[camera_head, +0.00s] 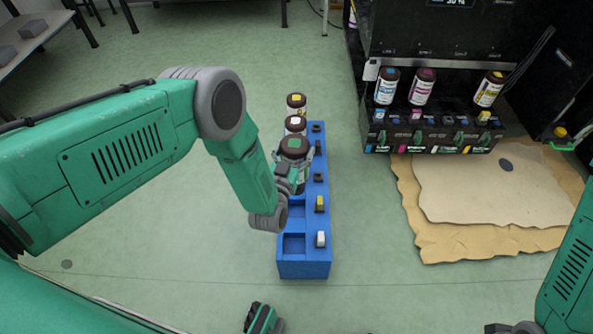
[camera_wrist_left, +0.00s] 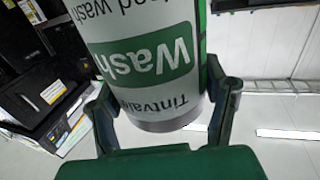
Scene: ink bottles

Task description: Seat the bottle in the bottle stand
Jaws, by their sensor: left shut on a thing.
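The held bottle (camera_head: 294,147) has a dark cap with a green square on top. In the left wrist view the bottle (camera_wrist_left: 150,65) shows a white and green "Wash" label, upside down in the picture. My left gripper (camera_head: 299,180) is shut on its body, one finger on each side. The blue bottle stand (camera_head: 305,268) runs lengthwise below it, with empty square compartments at the near end. The bottle appears upright over the stand's middle; its lower end is hidden, so I cannot tell whether it touches a compartment.
A yellow-marked bottle (camera_head: 296,101) and a white-marked bottle (camera_head: 295,124) stand just behind the held one. Small coloured blocks line the stand's right side. A black ink rack (camera_head: 430,136) with several bottles is at right, near brown sheets (camera_head: 490,195). Floor left of the stand is clear.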

